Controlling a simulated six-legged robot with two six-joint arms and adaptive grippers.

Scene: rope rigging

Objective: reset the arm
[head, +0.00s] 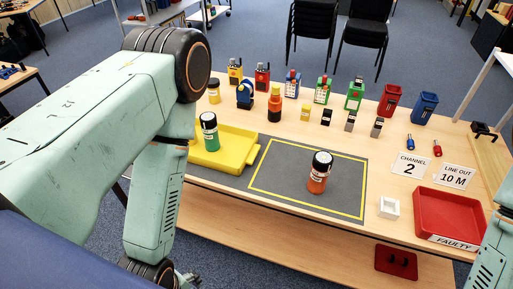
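My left arm fills the left side of the head view. It bends down at a dark joint, and its lower end hangs in front of the table near the bottom edge. Only a small dark part of what may be my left gripper shows there, and its fingers cannot be made out. A piece of my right arm shows at the lower right edge; its gripper is out of view. An orange bottle with a black cap (319,174) stands upright inside the yellow outline on the grey mat (275,178). A green bottle with a black cap (209,131) stands in the yellow tray (236,157).
Several small devices and a blue bin (424,107) and red bin (389,101) line the table's back. A red tray (447,214) marked FAULTY and a white box (389,207) are at the right. A dark red item (396,262) sits below the tabletop. The mat around the orange bottle is clear.

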